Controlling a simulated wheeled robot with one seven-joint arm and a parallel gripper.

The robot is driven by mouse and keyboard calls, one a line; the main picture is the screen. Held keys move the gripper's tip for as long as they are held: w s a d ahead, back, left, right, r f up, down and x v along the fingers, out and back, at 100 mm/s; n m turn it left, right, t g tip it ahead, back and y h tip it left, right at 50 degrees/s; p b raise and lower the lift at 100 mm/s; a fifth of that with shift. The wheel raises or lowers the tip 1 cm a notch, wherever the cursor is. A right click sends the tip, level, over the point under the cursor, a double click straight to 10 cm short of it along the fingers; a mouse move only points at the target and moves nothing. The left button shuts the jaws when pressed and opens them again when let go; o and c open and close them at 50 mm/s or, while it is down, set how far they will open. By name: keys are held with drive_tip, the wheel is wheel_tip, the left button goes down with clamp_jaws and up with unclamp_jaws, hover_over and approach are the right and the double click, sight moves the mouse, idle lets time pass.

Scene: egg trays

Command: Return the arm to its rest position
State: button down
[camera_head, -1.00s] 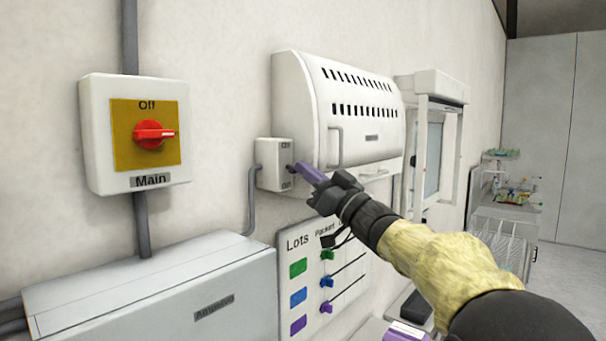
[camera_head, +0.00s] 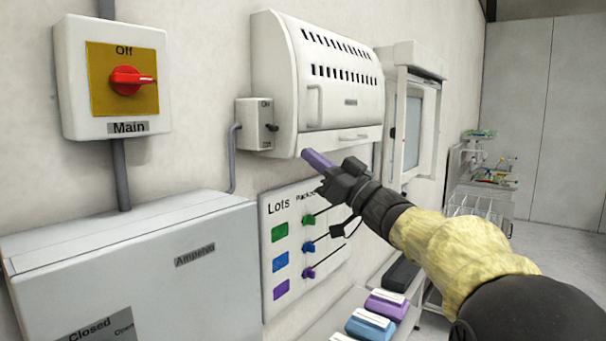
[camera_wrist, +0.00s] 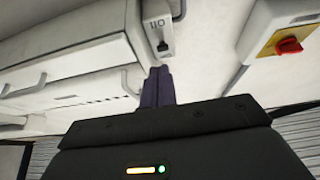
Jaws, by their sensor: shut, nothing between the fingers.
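My gripper (camera_head: 318,160) has purple fingers closed together with nothing between them. In the head view it is raised in front of the wall, below the white vented cabinet (camera_head: 330,85) and to the right of the small switch box (camera_head: 250,122). My arm reaches in from the lower right. In the wrist view the shut fingers (camera_wrist: 158,84) point toward the switch box (camera_wrist: 158,28), with a visible gap in the head view.
A main switch with a red knob (camera_head: 128,80) is on the wall at left, above a grey box (camera_head: 140,260). A Lots board (camera_head: 300,245) hangs behind my gripper. Purple and blue trays (camera_head: 385,307) lie at the bottom. A shelf rack (camera_head: 480,195) stands at far right.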

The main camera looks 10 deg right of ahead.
drive_tip(key=d+f+m+g+h, duration=0.1)
drive_tip(key=d+f+m+h, duration=0.2)
drive_tip(key=f+m+h, duration=0.7)
drive_tip(key=d+f+g+h, duration=0.1)
drive_tip(key=d+f+h, duration=0.3)
drive_tip(key=f, duration=1.2)
drive_tip(key=s+a+f+n+g+h, duration=0.1)
drive_tip(key=s+a+f+g+h, duration=0.1)
drive_tip(key=s+f+g, duration=1)
drive_tip(key=s+f, duration=1)
drive_tip(key=s, duration=0.2)
drive_tip(key=shift+s+f+h, duration=0.15)
drive_tip(key=shift+s+h, duration=0.1)
drive_tip(key=shift+h, duration=0.05)
